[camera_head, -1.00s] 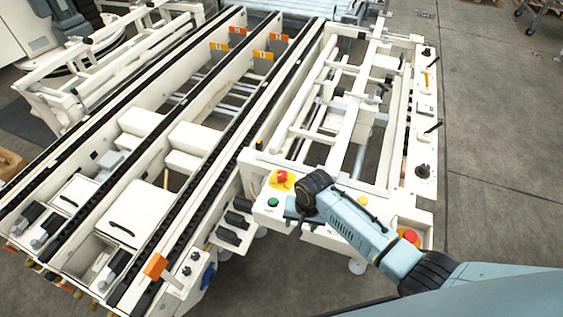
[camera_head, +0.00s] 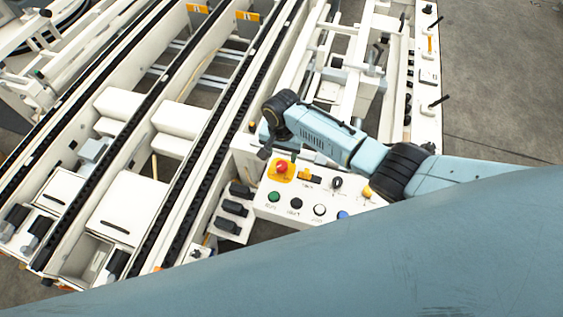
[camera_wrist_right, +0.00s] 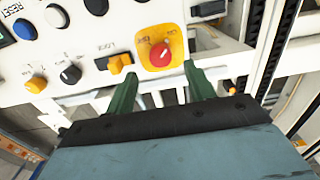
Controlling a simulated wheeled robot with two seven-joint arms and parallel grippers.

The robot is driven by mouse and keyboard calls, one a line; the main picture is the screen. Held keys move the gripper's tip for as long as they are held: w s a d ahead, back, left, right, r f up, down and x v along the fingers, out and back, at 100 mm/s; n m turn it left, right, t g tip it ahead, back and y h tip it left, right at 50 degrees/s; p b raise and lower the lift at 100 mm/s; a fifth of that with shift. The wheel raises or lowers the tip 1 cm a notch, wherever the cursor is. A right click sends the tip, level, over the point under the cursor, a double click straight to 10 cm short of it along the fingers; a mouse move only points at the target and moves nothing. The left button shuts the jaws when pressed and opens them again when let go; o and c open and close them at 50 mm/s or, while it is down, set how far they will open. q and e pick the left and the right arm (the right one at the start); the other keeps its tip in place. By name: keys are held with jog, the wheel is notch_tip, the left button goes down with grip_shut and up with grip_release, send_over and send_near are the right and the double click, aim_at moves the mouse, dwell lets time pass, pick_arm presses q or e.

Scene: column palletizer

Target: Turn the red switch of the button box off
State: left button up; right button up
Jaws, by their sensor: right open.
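The red switch (camera_head: 281,168) sits on a yellow plate on the white button box (camera_head: 262,207). In the right wrist view the red switch (camera_wrist_right: 160,53) is a round red knob on its yellow plate, just ahead of the fingertips and roughly centred between them. My right gripper (camera_wrist_right: 160,88) is open, with two green fingers apart and nothing between them. In the head view my right gripper (camera_head: 266,145) is just above and left of the switch, partly hidden by its own wrist. Whether a finger touches the plate cannot be told. My left gripper is not in view.
Close to the switch are an orange selector (camera_wrist_right: 118,66), a black knob (camera_wrist_right: 70,74) and a yellow knob (camera_wrist_right: 36,82). Green, black, white and blue buttons (camera_head: 343,214) line the box's front. White conveyor frames with black rails (camera_head: 200,130) stand at the left.

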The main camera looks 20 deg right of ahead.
aim_at(282, 165)
notch_tip(282, 165, down, 5)
jog(key=shift+f+b, duration=0.1)
jog(key=shift+b, duration=0.65)
jog(key=shift+w+f, duration=0.1)
jog(key=shift+f, duration=0.15)
jog(key=shift+c, duration=0.3)
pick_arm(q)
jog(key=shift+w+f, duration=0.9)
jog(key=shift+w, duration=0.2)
pick_arm(e)
jog(key=c, duration=0.9)
